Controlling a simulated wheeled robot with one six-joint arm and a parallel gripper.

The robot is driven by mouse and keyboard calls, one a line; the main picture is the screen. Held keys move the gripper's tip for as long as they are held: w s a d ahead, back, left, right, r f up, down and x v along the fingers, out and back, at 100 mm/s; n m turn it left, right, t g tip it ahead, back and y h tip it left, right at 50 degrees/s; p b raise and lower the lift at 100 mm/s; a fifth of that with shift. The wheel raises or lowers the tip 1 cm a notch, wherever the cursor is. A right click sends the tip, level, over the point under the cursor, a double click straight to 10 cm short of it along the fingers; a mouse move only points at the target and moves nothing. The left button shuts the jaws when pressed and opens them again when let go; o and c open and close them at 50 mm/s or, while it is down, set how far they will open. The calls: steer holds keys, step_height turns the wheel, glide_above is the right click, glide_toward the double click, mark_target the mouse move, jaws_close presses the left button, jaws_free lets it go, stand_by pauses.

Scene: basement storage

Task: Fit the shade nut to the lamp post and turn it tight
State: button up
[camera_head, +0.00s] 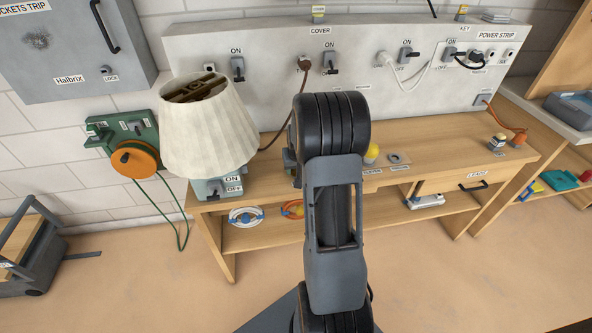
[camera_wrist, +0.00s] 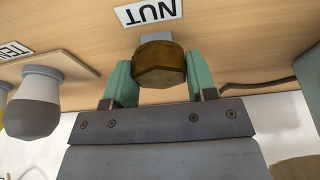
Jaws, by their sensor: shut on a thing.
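The shade nut (camera_wrist: 160,62) is a brown, brass-coloured faceted piece, seen in the wrist view in front of the NUT label (camera_wrist: 148,13). My gripper (camera_wrist: 160,82) is shut on it, with a green pad on each side. A small grey piece shows just behind the nut; I cannot tell whether the nut still touches it. The lamp stands at the left end of the bench in the head view, with a cream pleated shade (camera_head: 206,130) over a grey base (camera_head: 212,188). Its post is mostly hidden inside the shade. My arm hides the gripper and nut in the head view.
The wooden bench (camera_head: 270,168) carries a yellow bulb (camera_head: 371,152) right of my arm. A grey rounded object (camera_wrist: 38,100) is close left of my gripper in the wrist view. A switch panel (camera_head: 275,60) backs the bench. An orange cord reel (camera_head: 135,158) hangs at left.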

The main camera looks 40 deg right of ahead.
steer(key=shift+r+p, duration=0.35)
steer(key=shift+r, duration=0.3)
steer(key=shift+r+p, duration=0.7)
steer(key=shift+r, duration=0.35)
